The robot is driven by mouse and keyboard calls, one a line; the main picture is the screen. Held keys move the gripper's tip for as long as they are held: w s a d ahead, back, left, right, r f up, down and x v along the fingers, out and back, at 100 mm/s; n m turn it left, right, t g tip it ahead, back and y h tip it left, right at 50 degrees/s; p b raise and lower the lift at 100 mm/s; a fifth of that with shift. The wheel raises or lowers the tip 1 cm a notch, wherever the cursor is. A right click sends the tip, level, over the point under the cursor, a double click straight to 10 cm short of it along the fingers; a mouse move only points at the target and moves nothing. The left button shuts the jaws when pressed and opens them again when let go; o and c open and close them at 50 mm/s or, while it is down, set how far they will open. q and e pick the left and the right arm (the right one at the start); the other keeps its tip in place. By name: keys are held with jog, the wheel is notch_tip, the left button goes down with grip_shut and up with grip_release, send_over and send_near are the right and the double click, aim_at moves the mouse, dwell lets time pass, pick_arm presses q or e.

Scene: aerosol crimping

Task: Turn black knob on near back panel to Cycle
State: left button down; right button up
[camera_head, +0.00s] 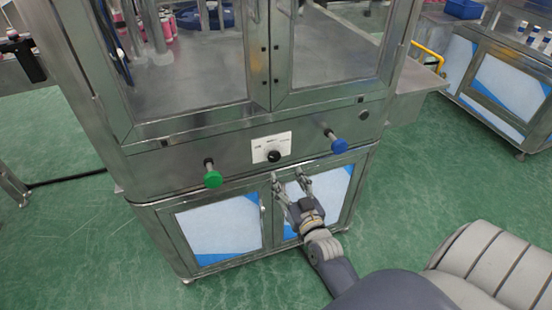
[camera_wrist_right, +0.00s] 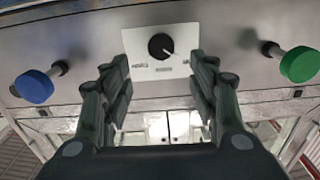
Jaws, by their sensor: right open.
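The black knob (camera_head: 274,156) sits on a white label plate (camera_head: 259,147) on the steel panel of the machine. In the right wrist view the black knob (camera_wrist_right: 160,46) is seen upside down, with a white pointer line toward the lower right there. Small labels stand around it, too blurred to read. My right gripper (camera_head: 289,180) is open and empty, just below and a little right of the knob. In the wrist view its fingers (camera_wrist_right: 159,66) are spread on either side of the plate, apart from the knob. My left gripper is out of view.
A green button (camera_head: 213,179) and a blue button (camera_head: 338,145) stick out on either side of the plate. Glazed doors are above and white-blue cabinet doors (camera_head: 219,229) below. Green floor is open around the machine; another steel cabinet (camera_head: 509,86) stands at right.

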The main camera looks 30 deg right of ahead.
aim_at(275, 158)
jog(key=x, duration=1)
jog(key=shift+w+a, duration=0.1)
jog(key=shift+a, duration=0.05)
jog(key=c, duration=1.1)
